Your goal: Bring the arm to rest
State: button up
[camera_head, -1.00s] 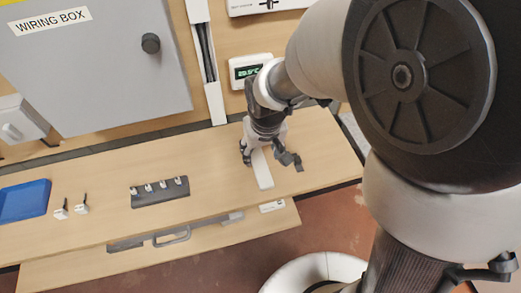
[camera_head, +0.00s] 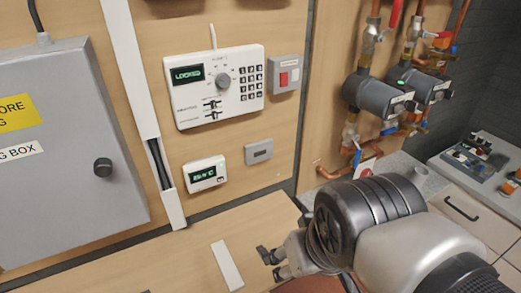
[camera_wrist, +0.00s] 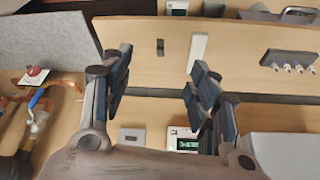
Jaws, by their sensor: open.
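My gripper (camera_head: 270,264) is low in the head view, at the end of my arm coming in from the right. Its fingers are apart in the wrist view (camera_wrist: 156,78), with nothing between them. It is to the right of a white bar (camera_head: 227,265) lying on the wooden bench (camera_head: 180,262). The bar also shows beyond the fingers in the wrist view (camera_wrist: 198,48). I cannot tell the gripper's exact height over the bench.
A grey wiring box (camera_head: 60,150), a locked keypad panel (camera_head: 219,84) and a small thermostat (camera_head: 205,173) are on the wall. Copper pipes with pumps (camera_head: 378,95) stand at the right, behind my arm. A black holder (camera_wrist: 290,60) sits on the bench.

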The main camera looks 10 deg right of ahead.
jog(key=shift+s+d+r, duration=0.1)
jog(key=shift+s+d, duration=0.2)
jog(key=shift+s, duration=0.3)
jog(key=shift+s+d+r, duration=0.1)
jog(key=shift+s+d, duration=0.15)
jog(key=shift+s, duration=0.35)
jog(key=shift+c, duration=0.5)
